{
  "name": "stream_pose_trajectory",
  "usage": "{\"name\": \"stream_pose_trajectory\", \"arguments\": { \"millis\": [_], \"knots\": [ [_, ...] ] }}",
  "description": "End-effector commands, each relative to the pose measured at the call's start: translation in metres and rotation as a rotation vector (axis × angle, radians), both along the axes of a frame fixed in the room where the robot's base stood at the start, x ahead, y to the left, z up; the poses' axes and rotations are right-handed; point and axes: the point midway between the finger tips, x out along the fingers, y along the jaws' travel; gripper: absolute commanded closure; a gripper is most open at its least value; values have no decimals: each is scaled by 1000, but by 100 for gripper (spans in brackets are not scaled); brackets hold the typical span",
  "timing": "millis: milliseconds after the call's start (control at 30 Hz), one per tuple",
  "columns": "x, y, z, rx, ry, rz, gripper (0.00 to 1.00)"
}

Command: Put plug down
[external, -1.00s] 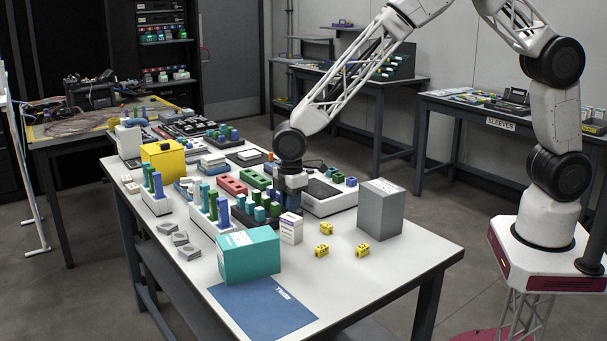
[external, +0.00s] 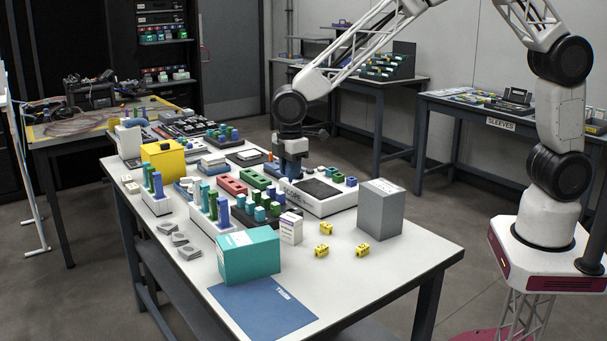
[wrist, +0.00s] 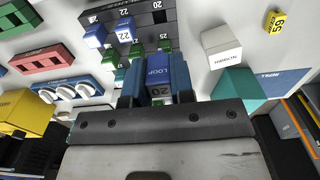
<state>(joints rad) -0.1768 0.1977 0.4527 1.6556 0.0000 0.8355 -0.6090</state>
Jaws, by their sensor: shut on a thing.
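In the wrist view my gripper (wrist: 155,82) is shut on a blue plug (wrist: 159,73) marked LOOP and 20, with one finger on each side of it. In the external view my gripper (external: 291,168) is above the table, near the white device with a dark top (external: 320,193); the plug cannot be made out there. A dark rack (wrist: 185,27) with numbered places holds blue and green plugs just beyond the held plug in the wrist view. Whether the plug's lower end touches anything is hidden.
A teal box (external: 249,256), a blue mat (external: 265,308), a small white carton (external: 291,229) and a grey box (external: 381,211) stand or lie toward the front. Yellow cubes (external: 326,228) lie between them. A yellow box (external: 163,161) is at the left. The front right tabletop is clear.

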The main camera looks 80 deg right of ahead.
Motion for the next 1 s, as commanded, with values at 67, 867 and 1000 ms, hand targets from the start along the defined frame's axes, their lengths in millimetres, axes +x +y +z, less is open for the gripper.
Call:
{"name": "stream_pose_trajectory", "arguments": {
  "millis": [67,867,1000],
  "knots": [
    [0,0,0,0,0,0,100],
    [-12,33,6,0,0,3,100],
    [-24,61,13,1,-1,4,100]
  ]
}}
